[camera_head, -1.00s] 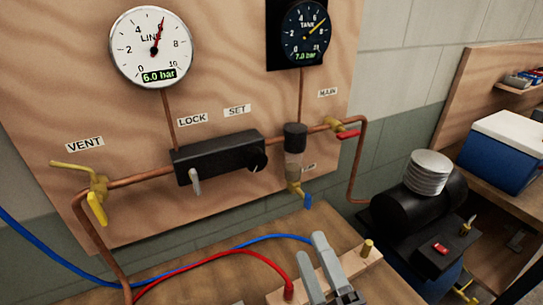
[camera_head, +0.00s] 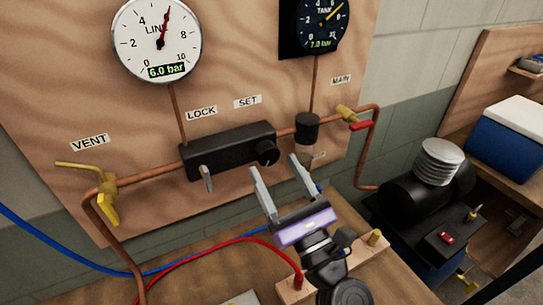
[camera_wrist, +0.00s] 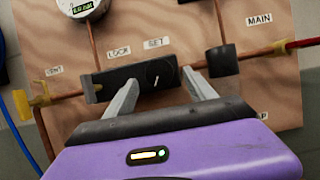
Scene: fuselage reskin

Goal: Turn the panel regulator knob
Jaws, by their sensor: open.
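The panel regulator is a black box (camera_head: 229,150) on the copper pipe, with a round black knob (camera_head: 267,153) at its right end under the SET label (camera_head: 247,102). A grey lever (camera_head: 206,178) hangs at its left end under LOCK (camera_head: 201,113). My gripper (camera_head: 278,165) is open and empty, just below and in front of the knob, seemingly apart from it. In the wrist view the knob (camera_wrist: 159,73) shows between the two open fingers (camera_wrist: 157,88), a little beyond their tips. The LINE gauge (camera_head: 157,42) reads 6.0 bar.
A black-topped filter (camera_head: 307,128) stands right of the knob, close to my right finger. Yellow VENT valve handles (camera_head: 108,207) are at left and a red MAIN handle (camera_head: 361,125) at right. Hoses and a wooden block (camera_head: 366,252) lie below. A compressor (camera_head: 415,208) stands at right.

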